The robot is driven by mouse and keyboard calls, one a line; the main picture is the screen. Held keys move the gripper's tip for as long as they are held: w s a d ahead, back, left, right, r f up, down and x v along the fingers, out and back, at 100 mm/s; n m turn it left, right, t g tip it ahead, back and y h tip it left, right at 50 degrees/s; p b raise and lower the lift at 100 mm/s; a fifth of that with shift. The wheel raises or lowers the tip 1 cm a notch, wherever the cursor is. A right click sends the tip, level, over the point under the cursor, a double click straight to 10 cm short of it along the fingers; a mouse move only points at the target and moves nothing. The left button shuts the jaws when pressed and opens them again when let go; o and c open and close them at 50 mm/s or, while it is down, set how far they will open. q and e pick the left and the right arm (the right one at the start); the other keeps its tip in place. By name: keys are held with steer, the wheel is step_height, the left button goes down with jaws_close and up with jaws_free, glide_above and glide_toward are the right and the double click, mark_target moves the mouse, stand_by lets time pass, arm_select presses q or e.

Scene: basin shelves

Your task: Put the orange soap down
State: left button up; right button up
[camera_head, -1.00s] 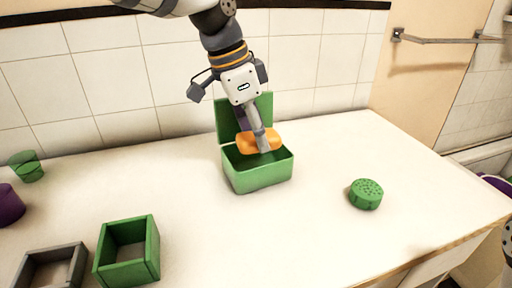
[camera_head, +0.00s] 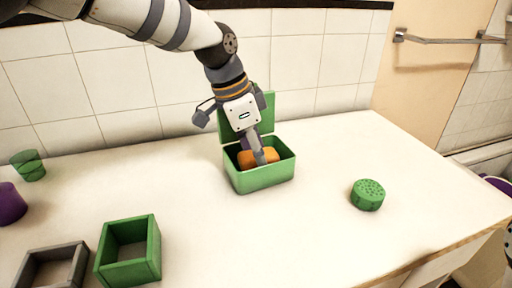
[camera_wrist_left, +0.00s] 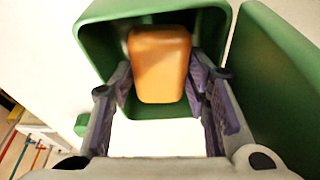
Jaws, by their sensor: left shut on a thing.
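The orange soap (camera_head: 268,156) is inside the open green box (camera_head: 262,180), below the rim. My left gripper (camera_head: 261,160) reaches down into the box and is shut on the soap. In the left wrist view the soap (camera_wrist_left: 160,65) sits between the two fingers, with the box's green walls (camera_wrist_left: 95,40) around it. Whether the soap touches the box floor is hard to tell. The box lid (camera_wrist_left: 275,80) stands open at the back.
A green round sponge-like piece (camera_head: 368,195) lies to the right. At the left are an open green box (camera_head: 150,262), a grey open box (camera_head: 30,262), a green cup (camera_head: 28,166) and a purple object (camera_head: 8,204). The counter (camera_head: 310,215) between is clear.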

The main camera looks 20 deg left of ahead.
arm_select(q)
steer(key=o, duration=0.9)
steer(key=v, duration=1.3)
steer(key=shift+p, duration=0.3)
steer(key=shift+w+r, duration=0.1)
steer(key=shift+r, duration=0.05)
